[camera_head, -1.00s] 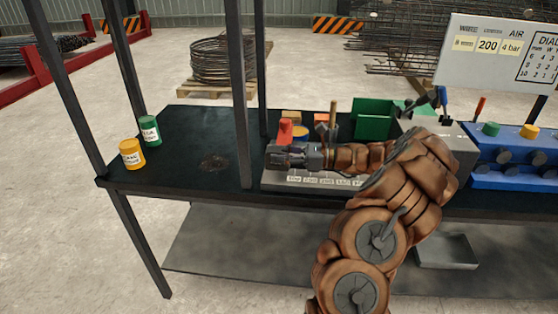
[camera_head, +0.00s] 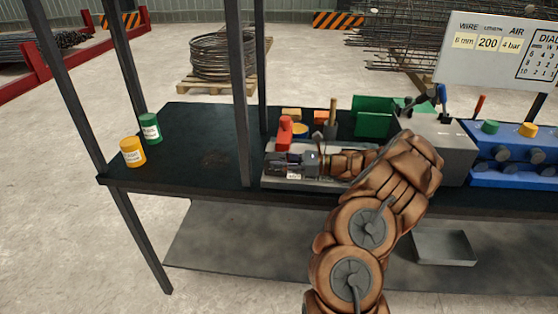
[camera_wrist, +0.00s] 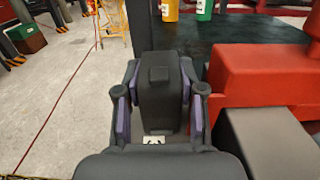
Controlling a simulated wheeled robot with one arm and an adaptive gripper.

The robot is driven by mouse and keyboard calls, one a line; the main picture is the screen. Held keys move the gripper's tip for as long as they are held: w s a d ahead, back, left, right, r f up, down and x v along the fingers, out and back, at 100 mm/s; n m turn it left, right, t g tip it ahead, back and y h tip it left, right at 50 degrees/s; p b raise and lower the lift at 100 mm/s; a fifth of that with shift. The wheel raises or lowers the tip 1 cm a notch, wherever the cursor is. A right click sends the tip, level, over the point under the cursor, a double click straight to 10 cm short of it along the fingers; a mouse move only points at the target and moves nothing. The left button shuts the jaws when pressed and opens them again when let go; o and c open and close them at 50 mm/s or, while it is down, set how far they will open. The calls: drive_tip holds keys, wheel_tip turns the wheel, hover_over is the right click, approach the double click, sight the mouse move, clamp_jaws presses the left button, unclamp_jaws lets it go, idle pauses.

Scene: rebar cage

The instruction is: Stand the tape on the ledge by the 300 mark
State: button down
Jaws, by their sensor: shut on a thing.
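My gripper (camera_head: 287,160) is low over the front left end of the grey ledge (camera_head: 271,181) on the bench. Its two fingers, with purplish pads, are shut on a dark block-like thing, which I take to be the tape (camera_wrist: 158,90). The tape stands upright between the pads in the wrist view. A small white label with dark marks (camera_wrist: 153,140) shows at its lower end. In the head view a white mark label (camera_head: 293,176) shows just below the gripper, too small to read. My arm hides the other labels. Contact with the ledge cannot be told.
A red fixture (camera_head: 285,132) stands close behind the gripper and fills the right of the wrist view (camera_wrist: 260,70). A wooden-handled tool (camera_head: 333,112) and green bin (camera_head: 373,124) are behind. Yellow (camera_head: 132,152) and green (camera_head: 149,129) cans stand left. Black bench space between is clear.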

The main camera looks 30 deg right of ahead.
drive_tip(key=shift+f, duration=0.25)
